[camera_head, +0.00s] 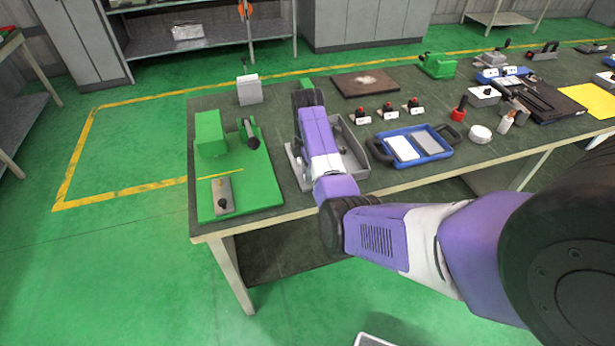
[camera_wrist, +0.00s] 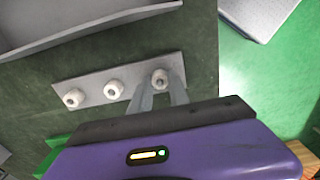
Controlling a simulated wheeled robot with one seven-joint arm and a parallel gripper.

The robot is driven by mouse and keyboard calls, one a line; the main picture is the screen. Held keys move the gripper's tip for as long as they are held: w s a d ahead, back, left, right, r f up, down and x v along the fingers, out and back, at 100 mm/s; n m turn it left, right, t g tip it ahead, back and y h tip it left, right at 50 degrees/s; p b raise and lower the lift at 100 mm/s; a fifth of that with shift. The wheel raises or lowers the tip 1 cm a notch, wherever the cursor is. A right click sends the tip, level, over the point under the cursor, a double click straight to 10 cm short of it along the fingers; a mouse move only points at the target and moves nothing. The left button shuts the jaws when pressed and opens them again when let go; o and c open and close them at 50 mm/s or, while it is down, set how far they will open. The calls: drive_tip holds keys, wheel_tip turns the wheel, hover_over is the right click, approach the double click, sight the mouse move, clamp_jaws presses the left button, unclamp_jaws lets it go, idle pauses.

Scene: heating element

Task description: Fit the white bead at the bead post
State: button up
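In the wrist view a grey strip (camera_wrist: 94,91) on the dark table holds three white beads in a row: left (camera_wrist: 74,98), middle (camera_wrist: 113,90) and right (camera_wrist: 160,78). My gripper (camera_wrist: 162,80) is at the right bead, one slim finger on each side of it. The fingers stand apart, but whether they press on the bead is not clear. A green board (camera_head: 268,187) there carries a green block, a dark peg and a small grey plate (camera_head: 222,195) with a dark knob. I cannot tell which part is the bead post.
A grey metal tray (camera_head: 352,150) stands beside the green board, partly behind my arm; its wall also shows in the wrist view (camera_wrist: 90,30). A blue-framed tray (camera_head: 425,143) and several small red-black parts lie to the right. The table's front edge is close.

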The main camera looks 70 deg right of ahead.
clamp_jaws()
